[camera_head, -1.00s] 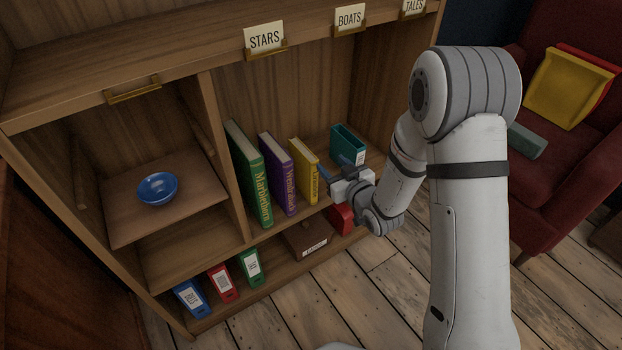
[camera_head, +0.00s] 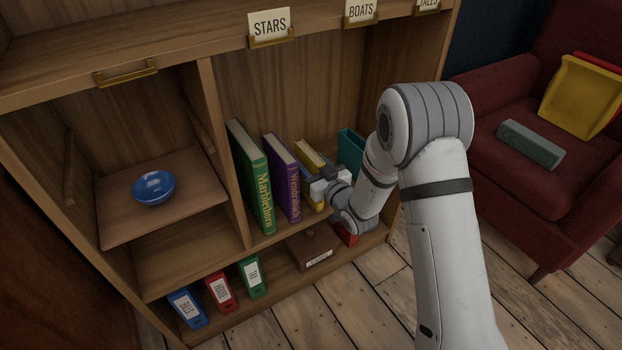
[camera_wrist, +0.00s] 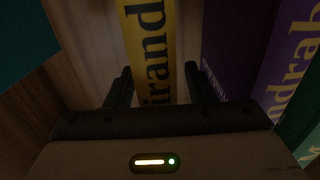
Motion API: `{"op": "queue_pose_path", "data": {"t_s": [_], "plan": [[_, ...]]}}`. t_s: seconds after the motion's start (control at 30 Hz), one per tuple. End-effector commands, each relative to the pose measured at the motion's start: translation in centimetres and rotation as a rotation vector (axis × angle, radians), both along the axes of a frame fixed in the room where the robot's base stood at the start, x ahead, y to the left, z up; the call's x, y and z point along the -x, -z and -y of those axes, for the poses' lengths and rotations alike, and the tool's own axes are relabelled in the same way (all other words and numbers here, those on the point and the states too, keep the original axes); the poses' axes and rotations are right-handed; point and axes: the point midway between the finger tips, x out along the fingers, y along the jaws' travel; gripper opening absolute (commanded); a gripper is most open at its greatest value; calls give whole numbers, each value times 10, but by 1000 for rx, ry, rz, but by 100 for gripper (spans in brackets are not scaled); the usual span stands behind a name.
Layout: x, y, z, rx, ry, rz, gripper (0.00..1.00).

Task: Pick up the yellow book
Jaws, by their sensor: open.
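The yellow book (camera_head: 307,156) stands upright on the middle shelf, between a purple book and a teal one. My gripper (camera_head: 318,184) is in front of it and hides much of its spine in the head view. In the wrist view the yellow spine (camera_wrist: 149,45) with dark lettering runs between the two dark fingers of my gripper (camera_wrist: 160,85). The fingers are apart, one on each side of the spine. Whether they touch the book cannot be told.
The purple book (camera_head: 283,178) is close on the left, with a green book (camera_head: 250,178) beyond it. The teal item (camera_head: 350,153) stands right of my gripper. A brown box (camera_head: 312,246) and a red item (camera_head: 347,235) are on the shelf below.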

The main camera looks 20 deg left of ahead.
Motion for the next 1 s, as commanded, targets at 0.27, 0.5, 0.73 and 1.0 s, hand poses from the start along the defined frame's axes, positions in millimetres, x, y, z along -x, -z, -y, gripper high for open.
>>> {"op": "queue_pose_path", "data": {"t_s": [0.27,0.5,0.73,1.0], "plan": [[0,0,0,1,1,-1,42],[-1,0,1,1,1,-1,22],[-1,0,1,1,2,-1,3],[-1,0,2,1,2,-1,0]]}}
